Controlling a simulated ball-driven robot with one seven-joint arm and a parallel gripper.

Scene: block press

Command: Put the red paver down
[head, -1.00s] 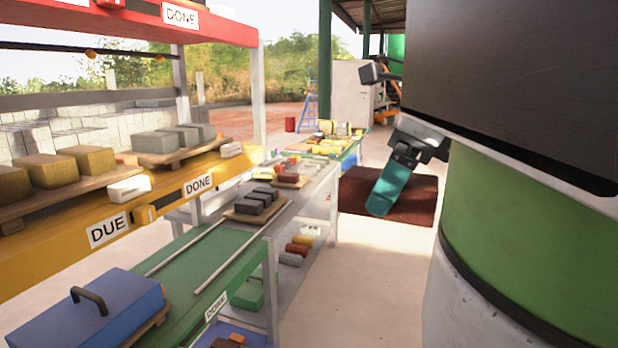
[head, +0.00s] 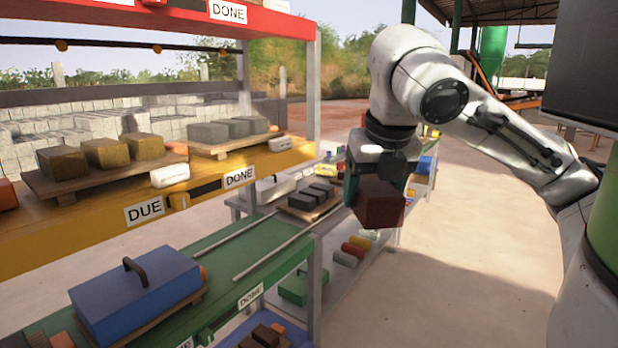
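The red paver (head: 379,203) is a dark red-brown block held in the air under my gripper (head: 368,190). One teal finger shows at the paver's left side, and the gripper is shut on it. The paver hangs in front of the grey bench (head: 372,262), to the right of the green shelf (head: 225,262). What lies directly behind the paver is hidden.
A yellow shelf (head: 110,235) carries boards of ochre and grey blocks. A blue lidded box (head: 140,300) with a black handle sits on the green shelf. A board of dark blocks (head: 312,200) lies left of the paver. Open floor (head: 470,270) is at the right.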

